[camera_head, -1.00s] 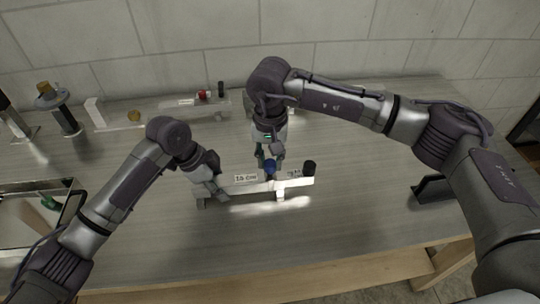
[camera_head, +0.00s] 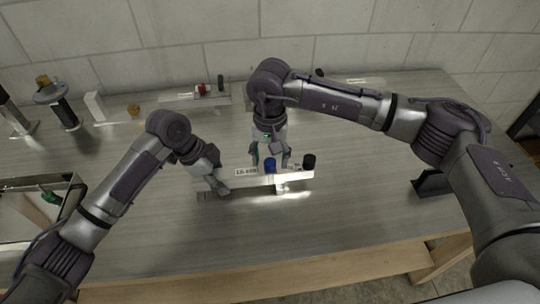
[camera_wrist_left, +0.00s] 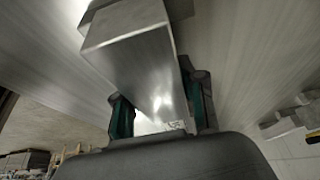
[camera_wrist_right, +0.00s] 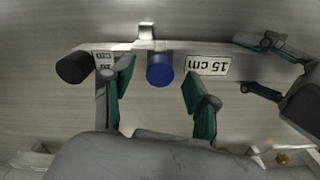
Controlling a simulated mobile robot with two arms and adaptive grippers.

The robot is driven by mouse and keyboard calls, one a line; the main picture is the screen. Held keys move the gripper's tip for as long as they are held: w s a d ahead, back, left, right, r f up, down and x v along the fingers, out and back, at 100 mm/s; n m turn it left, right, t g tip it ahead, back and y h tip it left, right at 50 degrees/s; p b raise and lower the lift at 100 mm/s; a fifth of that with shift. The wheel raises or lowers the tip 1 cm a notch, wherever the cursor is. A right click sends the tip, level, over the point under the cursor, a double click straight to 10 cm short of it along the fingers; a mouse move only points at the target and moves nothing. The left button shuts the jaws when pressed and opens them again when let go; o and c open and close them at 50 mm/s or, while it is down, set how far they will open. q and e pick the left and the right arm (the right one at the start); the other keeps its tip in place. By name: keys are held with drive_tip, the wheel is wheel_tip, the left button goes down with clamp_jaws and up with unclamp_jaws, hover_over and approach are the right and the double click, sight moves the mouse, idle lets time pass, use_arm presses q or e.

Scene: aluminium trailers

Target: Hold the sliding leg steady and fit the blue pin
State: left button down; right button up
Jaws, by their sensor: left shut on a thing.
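The aluminium leg (camera_head: 225,183), a square bar with a "15 cm" label, lies across the middle of the table; the label also shows in the right wrist view (camera_wrist_right: 208,66). My left gripper (camera_head: 216,178) is shut on its left end. In the left wrist view the bar (camera_wrist_left: 130,45) sits between the green finger pads. The blue pin (camera_head: 270,166) stands at the bar, right of the label, its round head showing in the right wrist view (camera_wrist_right: 160,68). My right gripper (camera_wrist_right: 158,92) is open around the pin, fingers apart from it. The pin's shaft is hidden.
A black knob (camera_head: 309,161) is at the bar's right end. Behind, another bar carries a red piece (camera_head: 202,89). A white block (camera_head: 95,106) and a yellow piece (camera_head: 134,109) stand back left. A tray (camera_head: 12,240) is at the left edge. The front table is clear.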

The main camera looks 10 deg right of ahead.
sight(270, 161)
wheel_tip(270, 161, up, 12)
idle(0.6)
use_arm(q)
drive_tip(key=c, duration=0.6)
unclamp_jaws()
